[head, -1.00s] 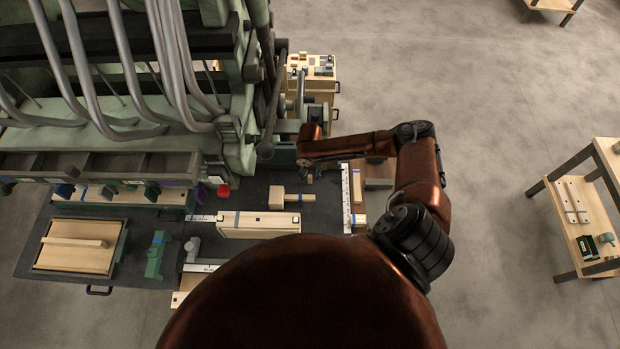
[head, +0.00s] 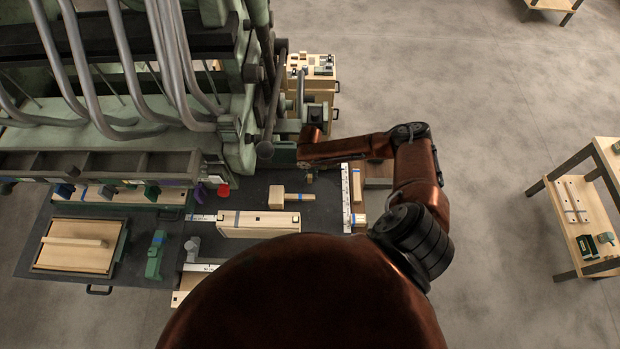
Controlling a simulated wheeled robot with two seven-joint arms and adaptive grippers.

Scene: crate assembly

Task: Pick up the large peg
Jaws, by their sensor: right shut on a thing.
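My right gripper (head: 309,178) points down over the back right of the dark workbench (head: 265,181), beyond the wooden mallet (head: 285,197). It is small in the head view and partly covered by my own arm. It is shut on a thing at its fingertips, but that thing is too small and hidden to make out. I cannot pick out the large peg for certain anywhere. My left gripper is not in view.
A long wooden beam (head: 258,224) lies in front of the mallet. A white ruler (head: 346,196) lies to the right. A green machine (head: 160,110) stands at the left and back. A wooden panel (head: 75,255) is at the left. A shelf (head: 582,215) stands far right.

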